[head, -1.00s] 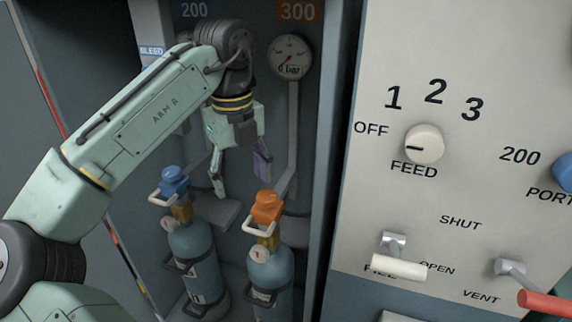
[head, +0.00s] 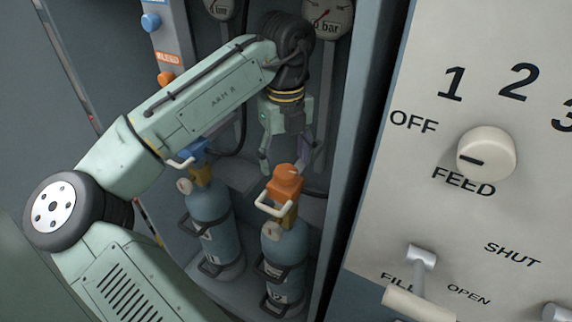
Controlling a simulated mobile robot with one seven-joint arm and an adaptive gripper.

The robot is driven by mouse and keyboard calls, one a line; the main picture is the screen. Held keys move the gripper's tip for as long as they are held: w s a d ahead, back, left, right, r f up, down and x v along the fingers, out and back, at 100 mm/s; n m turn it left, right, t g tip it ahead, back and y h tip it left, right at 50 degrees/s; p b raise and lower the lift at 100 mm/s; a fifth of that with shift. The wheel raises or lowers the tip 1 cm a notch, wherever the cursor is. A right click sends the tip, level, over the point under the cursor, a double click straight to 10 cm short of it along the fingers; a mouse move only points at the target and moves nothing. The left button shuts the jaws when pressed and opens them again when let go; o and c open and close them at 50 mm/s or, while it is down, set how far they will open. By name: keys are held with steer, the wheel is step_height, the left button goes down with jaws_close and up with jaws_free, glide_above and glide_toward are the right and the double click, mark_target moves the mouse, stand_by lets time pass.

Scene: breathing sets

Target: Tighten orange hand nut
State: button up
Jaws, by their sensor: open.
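The orange hand nut (head: 287,183) sits on top of the right-hand cylinder (head: 285,255), on a brass valve with a white handle loop. My gripper (head: 286,165) is open and points down, just above and behind the orange nut. Its left finger shows left of the nut and its darker right finger shows to the right. I cannot tell whether either finger touches the nut. The nut hides part of the space between the fingers.
A second cylinder (head: 212,225) with a blue hand nut (head: 194,152) stands to the left, partly behind my arm. A pressure gauge (head: 326,15) is above. The panel (head: 500,200) at right carries a FEED knob (head: 486,154) and a FILL lever (head: 420,285).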

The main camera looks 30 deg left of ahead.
mark_target(286, 174)
steer(key=shift+f, duration=1.2)
steer(key=shift+c, duration=0.5)
steer(key=c, duration=1.1)
